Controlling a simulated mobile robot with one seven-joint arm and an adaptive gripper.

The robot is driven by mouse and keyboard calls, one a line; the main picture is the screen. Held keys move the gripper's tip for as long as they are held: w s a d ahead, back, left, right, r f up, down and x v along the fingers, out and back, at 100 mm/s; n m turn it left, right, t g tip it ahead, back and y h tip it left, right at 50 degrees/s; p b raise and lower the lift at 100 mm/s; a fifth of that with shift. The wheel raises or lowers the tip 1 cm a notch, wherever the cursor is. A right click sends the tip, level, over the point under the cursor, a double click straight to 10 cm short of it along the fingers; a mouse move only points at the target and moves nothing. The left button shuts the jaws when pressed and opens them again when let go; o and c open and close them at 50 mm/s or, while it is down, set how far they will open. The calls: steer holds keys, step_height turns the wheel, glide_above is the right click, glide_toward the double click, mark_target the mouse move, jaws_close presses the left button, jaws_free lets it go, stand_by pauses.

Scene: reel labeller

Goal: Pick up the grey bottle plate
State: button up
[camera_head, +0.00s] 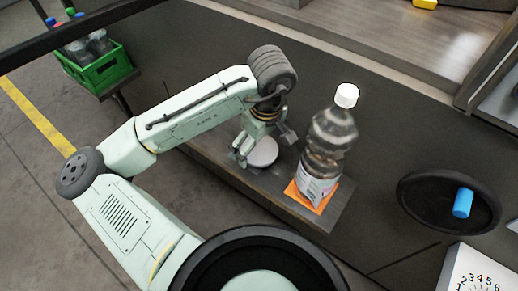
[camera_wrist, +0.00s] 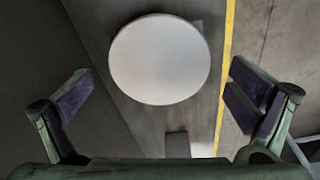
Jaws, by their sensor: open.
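The grey bottle plate (camera_head: 263,152) is a pale round disc on a narrow dark shelf, left of a bottle. In the wrist view the plate (camera_wrist: 160,59) shows as a full light-grey circle, ahead of and between my fingers. My gripper (camera_head: 262,146) is at the plate in the head view, pointing down, and partly covers it. In the wrist view my gripper (camera_wrist: 165,95) has its two fingers wide apart, with nothing between the pads. I cannot tell the exact height of the fingers over the plate.
A clear bottle with a white cap (camera_head: 331,135) stands on an orange square (camera_head: 312,193) just right of the plate. The shelf (camera_head: 215,165) is narrow, backed by a dark panel. A green crate of bottles (camera_head: 103,72) is at far left. A black round dish (camera_head: 420,190) holds a blue cylinder (camera_head: 463,203).

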steer(key=shift+w+a+f, duration=0.1)
steer(key=shift+f, duration=1.25)
steer(key=shift+c, duration=0.5)
steer(key=c, duration=1.1)
